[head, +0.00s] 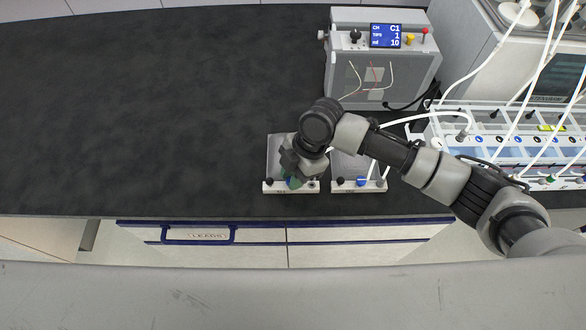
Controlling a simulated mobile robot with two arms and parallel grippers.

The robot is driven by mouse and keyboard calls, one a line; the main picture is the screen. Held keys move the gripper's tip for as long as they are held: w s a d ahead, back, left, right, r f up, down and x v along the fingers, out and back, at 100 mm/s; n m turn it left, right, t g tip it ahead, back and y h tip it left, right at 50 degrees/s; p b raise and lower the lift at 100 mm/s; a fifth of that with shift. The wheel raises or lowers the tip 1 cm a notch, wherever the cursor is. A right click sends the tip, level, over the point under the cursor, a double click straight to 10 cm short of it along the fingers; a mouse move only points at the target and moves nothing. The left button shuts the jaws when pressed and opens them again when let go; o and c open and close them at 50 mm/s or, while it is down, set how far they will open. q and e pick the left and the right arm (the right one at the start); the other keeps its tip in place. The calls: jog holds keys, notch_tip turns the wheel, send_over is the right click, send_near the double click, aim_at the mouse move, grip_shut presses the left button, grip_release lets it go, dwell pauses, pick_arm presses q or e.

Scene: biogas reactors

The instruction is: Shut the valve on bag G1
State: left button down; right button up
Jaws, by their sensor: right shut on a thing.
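Two flat grey bags lie side by side near the front edge of the bench, each with a white strip along its front. The left bag (274,150) carries a small label that is too blurred to read surely; I take it as G1. My right gripper (291,179) points down over this strip and is shut on the bag's valve (294,184). The fingers mostly cover the valve, so its handle angle is hidden. A little blue and green shows there. The right bag (347,163) has a blue valve (362,182) in plain view. My left gripper is not in view.
A grey device with a blue display (385,35) stands behind the bags. A rack (480,135) with white tubes is at the right. A drawer with a label (195,235) is below the bench edge. The dark bench (140,110) is clear on the left.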

jog(key=m+t+p, duration=0.1)
jog(key=m+p, duration=0.2)
jog(key=m+t+p, duration=0.1)
jog(key=m+p, duration=0.3)
jog(key=m+t+p, duration=0.2)
jog(key=m+p, duration=0.2)
jog(key=shift+s+r, duration=0.3)
jog(key=shift+s, duration=0.1)
jog(key=m+t+p, duration=0.1)
jog(key=m+p, duration=0.1)
jog(key=p, duration=0.1)
jog(key=shift+f+m, duration=0.1)
jog(key=shift+m, duration=0.3)
jog(key=shift+f+m+t+h+p, duration=0.1)
jog(key=shift+m+t+h+p, duration=0.2)
jog(key=shift+m+p, duration=0.35)
jog(key=shift+m, duration=0.25)
jog(key=o, duration=0.9)
jog(key=shift+f, duration=0.1)
jog(key=b+v, duration=0.1)
jog(key=v, duration=0.9)
jog(key=shift+s+r, duration=0.15)
jog(key=shift+r, duration=0.25)
